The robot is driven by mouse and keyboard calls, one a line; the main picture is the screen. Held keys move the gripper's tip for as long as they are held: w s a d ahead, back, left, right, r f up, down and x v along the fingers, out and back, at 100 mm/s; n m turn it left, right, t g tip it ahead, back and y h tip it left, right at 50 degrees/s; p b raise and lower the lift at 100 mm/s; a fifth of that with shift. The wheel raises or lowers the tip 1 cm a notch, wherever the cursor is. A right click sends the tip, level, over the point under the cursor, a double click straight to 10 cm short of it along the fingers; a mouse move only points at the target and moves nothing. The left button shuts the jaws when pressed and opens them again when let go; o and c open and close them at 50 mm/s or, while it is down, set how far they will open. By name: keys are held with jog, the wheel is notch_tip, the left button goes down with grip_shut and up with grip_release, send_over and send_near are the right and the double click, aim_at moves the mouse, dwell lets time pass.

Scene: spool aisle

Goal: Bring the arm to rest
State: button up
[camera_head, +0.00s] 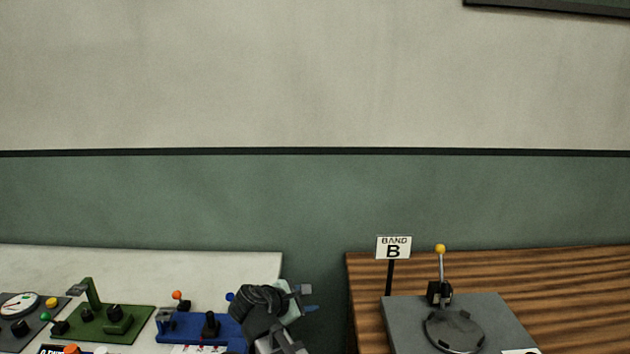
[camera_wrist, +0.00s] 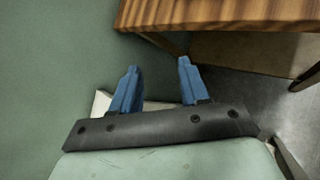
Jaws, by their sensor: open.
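My gripper (camera_wrist: 159,75) has two blue fingers, which stand apart with nothing between them in the wrist view. In the head view my gripper (camera_head: 311,297) is at the bottom, by the right end of the white table, with its fingers pointing right toward the gap between the two tables. My dark arm covers part of the blue device beside it.
The white table (camera_head: 200,262) bears a blue device (camera_head: 180,328), a green device (camera_head: 135,322) and a dial (camera_head: 20,304). Right of the gap, the wooden table (camera_head: 560,290) bears a grey plate (camera_head: 490,312) with a yellow-knobbed lever (camera_head: 440,250) and a "BAND B" sign (camera_head: 393,247). A green-and-cream wall stands behind.

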jog(key=s+d+f+m+g, duration=0.1)
jog(key=s+d+f, duration=0.2)
jog(key=f, duration=0.8)
jog(key=s+d+f+m+g, duration=0.1)
jog(key=s+d+f, duration=0.1)
jog(key=f, duration=0.9)
jog(key=s+d+f+m+g, duration=0.1)
jog(key=s+d+f+g, duration=0.15)
jog(key=f, duration=0.85)
jog(key=s+d+f+m+g+y, duration=0.4)
jog(key=s+f+m, duration=0.4)
jog(key=s+f, duration=0.5)
jog(key=s+d+f+m+g+y, duration=0.4)
jog(key=s+f+m, duration=0.55)
jog(key=s, duration=0.65)
jog(key=s+d+r+g, duration=0.2)
jog(key=s+d+g, duration=0.1)
jog(key=s+d, duration=0.1)
jog(key=shift+s+r, duration=0.4)
jog(key=shift+s, duration=0.4)
jog(key=shift+c, duration=0.2)
